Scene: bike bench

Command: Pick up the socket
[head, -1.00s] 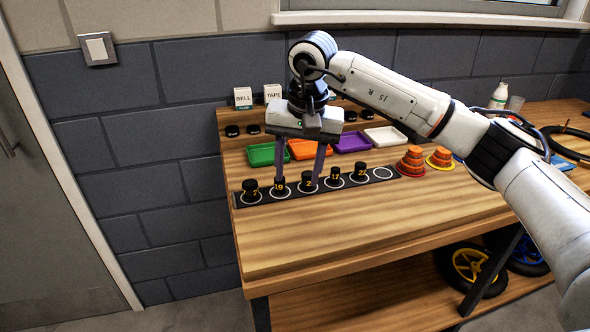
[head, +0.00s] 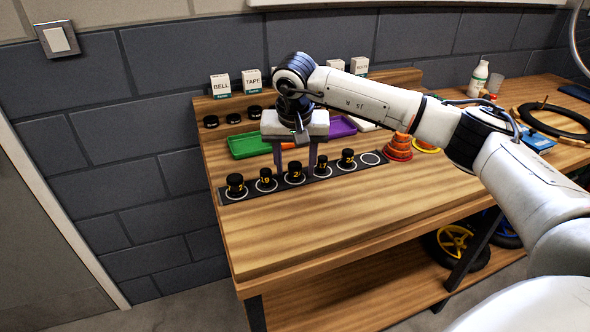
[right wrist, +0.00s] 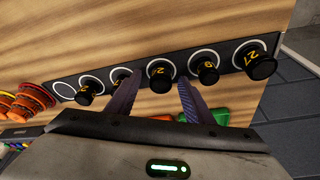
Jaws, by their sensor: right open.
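Several black sockets with yellow numbers stand upright in a row on a dark strip (head: 226,194) with white rings. The middle socket (head: 294,173) has a number starting with 2. My right gripper (head: 296,172) points down at it, open, one finger on each side. In the right wrist view the same socket (right wrist: 160,77) shows between the two spread finger tips (right wrist: 158,88); contact cannot be told. Beside it stand the socket marked 19 (head: 266,180) and the one marked 17 (head: 323,168). My left gripper is in neither view.
The ring at the strip's right end (head: 370,158) is empty. Behind the strip are a green tray (head: 248,147) and a purple tray (head: 342,127). Orange stacked cones (head: 397,148) stand to the right. The wooden bench (head: 330,215) in front is clear.

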